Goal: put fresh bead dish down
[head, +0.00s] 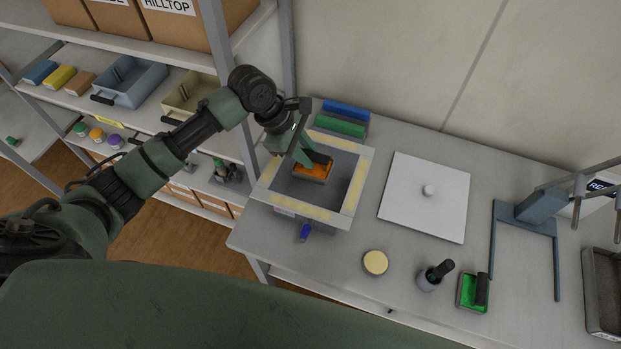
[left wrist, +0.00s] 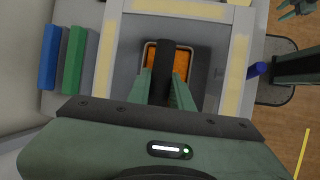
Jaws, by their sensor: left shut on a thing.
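The bead dish (head: 311,175), a small grey-rimmed dish of orange beads, is inside the open grey box with pale yellow strips on its rim (head: 353,196). My left gripper (head: 319,160) reaches down into this box and is shut on the dish's dark handle. In the left wrist view, the orange beads (left wrist: 181,66) show on both sides of the handle and the fingers (left wrist: 163,80). The dish looks level, but I cannot tell whether it touches the box floor. A dark gripper shape, probably my right gripper (left wrist: 296,8), shows at the wrist view's top right corner.
A white square lid with a knob (head: 425,197) lies right of the box. Blue and green bars (head: 341,126) lie behind the box.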

